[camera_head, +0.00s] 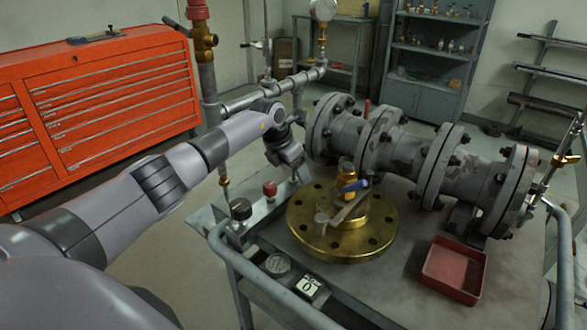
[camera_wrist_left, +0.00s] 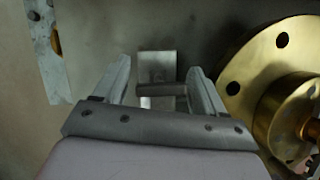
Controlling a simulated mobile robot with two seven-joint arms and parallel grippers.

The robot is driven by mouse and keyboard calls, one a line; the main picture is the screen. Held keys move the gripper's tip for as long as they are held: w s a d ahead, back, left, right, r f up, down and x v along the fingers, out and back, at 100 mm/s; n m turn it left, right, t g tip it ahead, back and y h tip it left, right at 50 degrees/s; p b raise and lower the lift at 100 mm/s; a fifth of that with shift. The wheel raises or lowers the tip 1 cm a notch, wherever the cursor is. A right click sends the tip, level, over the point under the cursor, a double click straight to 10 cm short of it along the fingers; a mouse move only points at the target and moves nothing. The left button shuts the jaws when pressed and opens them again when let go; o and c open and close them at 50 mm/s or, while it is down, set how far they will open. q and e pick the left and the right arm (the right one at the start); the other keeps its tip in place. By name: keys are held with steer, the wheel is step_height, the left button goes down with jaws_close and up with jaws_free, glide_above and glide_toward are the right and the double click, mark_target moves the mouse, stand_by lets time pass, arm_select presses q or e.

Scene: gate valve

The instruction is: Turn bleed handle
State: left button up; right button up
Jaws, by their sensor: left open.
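My left gripper (camera_head: 297,172) reaches down behind the brass flange in the head view. In the left wrist view the left gripper (camera_wrist_left: 158,78) has its two fingers apart. A short grey metal bar (camera_wrist_left: 168,89) lies crosswise between them, in front of a small pale plate (camera_wrist_left: 156,68). I cannot tell whether the fingers touch the bar, or whether it is the bleed handle. My right gripper is not in view.
A large grey flanged pipe valve (camera_head: 400,150) lies along the cart's back. A red tray (camera_head: 455,268) sits at the front right. A red knob (camera_head: 270,188) and a black knob (camera_head: 241,208) stand left of the flange. An orange tool cabinet (camera_head: 110,100) is at left.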

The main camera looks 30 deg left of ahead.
arm_select(q)
steer(key=c, duration=1)
